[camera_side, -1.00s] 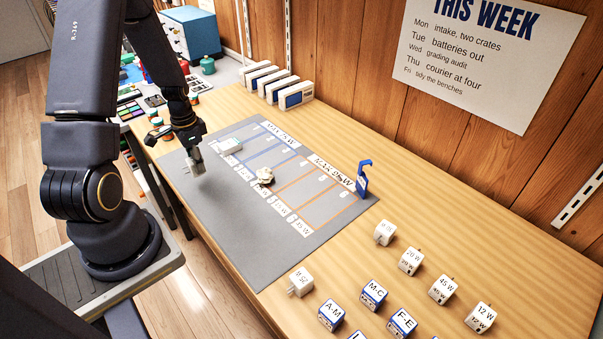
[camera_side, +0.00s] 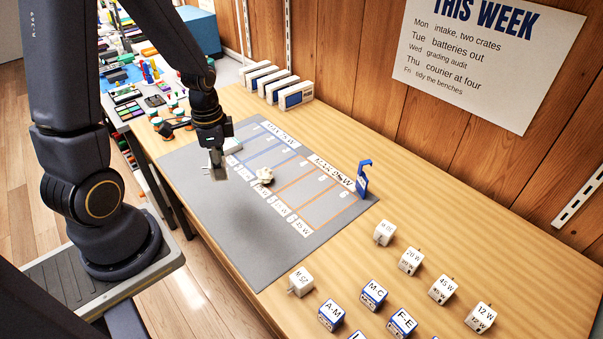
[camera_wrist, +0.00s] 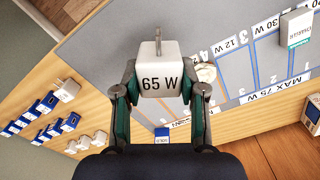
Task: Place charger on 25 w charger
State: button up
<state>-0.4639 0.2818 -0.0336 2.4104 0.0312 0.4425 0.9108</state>
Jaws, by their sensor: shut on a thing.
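My gripper (camera_side: 212,150) is shut on a white cube charger with metal prongs. The wrist view shows this 65 W charger (camera_wrist: 160,80) between the fingers (camera_wrist: 160,92), its label facing the camera. It hangs above the grey mat, clear of the surface. In the side view a white charger labelled 25 W (camera_side: 300,281), its label upside down, stands alone on the wood near the mat's front right corner. My gripper is far to its upper left. A white charger box (camera_wrist: 299,27) lies on the mat's lanes; it also shows in the side view (camera_side: 232,146).
The grey mat (camera_side: 240,235) has blue and orange lanes with watt labels. A small whitish object (camera_side: 264,176) lies at mid-mat. A blue stand (camera_side: 362,180) is at the mat's right corner. More chargers (camera_side: 443,289) and blue-white blocks (camera_side: 374,295) stand at right. The near mat is clear.

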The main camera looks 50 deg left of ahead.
jog(key=w+d+m, duration=0.4)
jog(key=d, duration=0.4)
jog(key=m, duration=0.8)
send_over(302, 284)
notch_tip(302, 284, down, 8)
jog(key=shift+f, duration=0.35)
jog(key=o, duration=1.2)
jog(key=shift+f, duration=0.15)
